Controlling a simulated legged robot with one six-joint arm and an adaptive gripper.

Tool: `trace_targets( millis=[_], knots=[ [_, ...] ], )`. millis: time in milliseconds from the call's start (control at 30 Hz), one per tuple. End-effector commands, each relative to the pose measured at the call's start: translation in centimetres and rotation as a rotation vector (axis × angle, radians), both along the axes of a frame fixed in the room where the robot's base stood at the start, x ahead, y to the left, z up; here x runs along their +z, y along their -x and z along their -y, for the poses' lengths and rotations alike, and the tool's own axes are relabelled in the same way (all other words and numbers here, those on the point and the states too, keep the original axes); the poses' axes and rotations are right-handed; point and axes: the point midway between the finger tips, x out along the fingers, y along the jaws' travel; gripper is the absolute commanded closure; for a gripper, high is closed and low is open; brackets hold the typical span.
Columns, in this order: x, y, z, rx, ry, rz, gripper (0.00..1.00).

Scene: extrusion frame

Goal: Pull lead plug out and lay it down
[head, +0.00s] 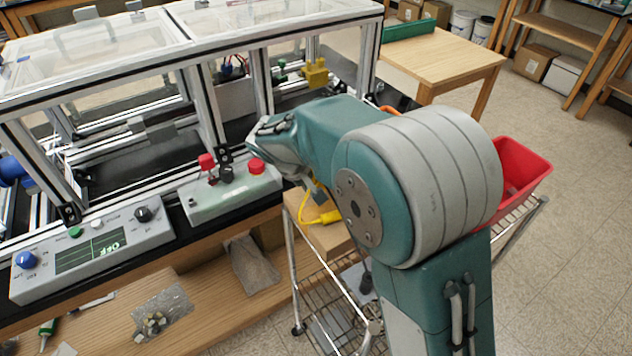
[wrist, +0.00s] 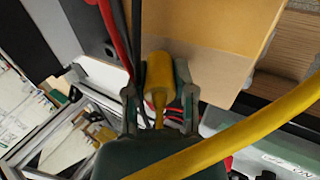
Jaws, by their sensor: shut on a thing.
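The yellow lead plug (wrist: 159,75) is between the two fingers of my gripper (wrist: 158,92) in the wrist view. The gripper is shut on it. A thin yellow lead runs from the plug back toward the wrist, and a thick yellow cable (wrist: 262,124) crosses the near side. In the head view my arm hides most of the gripper. A yellow connector (head: 325,217) shows just below the wrist, in front of a cardboard box (head: 325,239); I cannot tell whether it is the held plug or whether it touches the box.
A wire cart (head: 330,293) bears the box and a red bin (head: 519,170). The extrusion frame (head: 203,92) stands left, with a button box (head: 225,198) and control panel (head: 92,260) along its front. A wooden table (head: 445,61) stands behind. The floor at right is clear.

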Motion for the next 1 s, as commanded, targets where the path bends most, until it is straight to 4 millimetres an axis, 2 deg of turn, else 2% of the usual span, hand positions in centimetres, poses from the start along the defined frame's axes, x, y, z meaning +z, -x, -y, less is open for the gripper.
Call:
trace_targets(
  millis=[67, 100, 133, 167, 533, 633, 767, 1000],
  knots=[
    [0.0, 0.0, 0.0, 0.000, 0.000, 0.000, 1.00],
    [0.0, 0.0, 0.0, 0.000, 0.000, 0.000, 0.49],
    [0.0, 0.0, 0.0, 0.000, 0.000, 0.000, 0.35],
    [0.0, 0.0, 0.0, 0.000, 0.000, 0.000, 0.26],
    [0.1, 0.0, 0.0, 0.000, 0.000, 0.000, 0.26],
    [0.6, 0.1, -0.3, 0.000, -0.001, 0.002, 0.26],
    [2.4, 0.7, -1.3, 0.002, -0.004, 0.003, 0.26],
    [6.8, 2.1, -3.5, 0.002, -0.002, 0.003, 0.26]
  ],
)
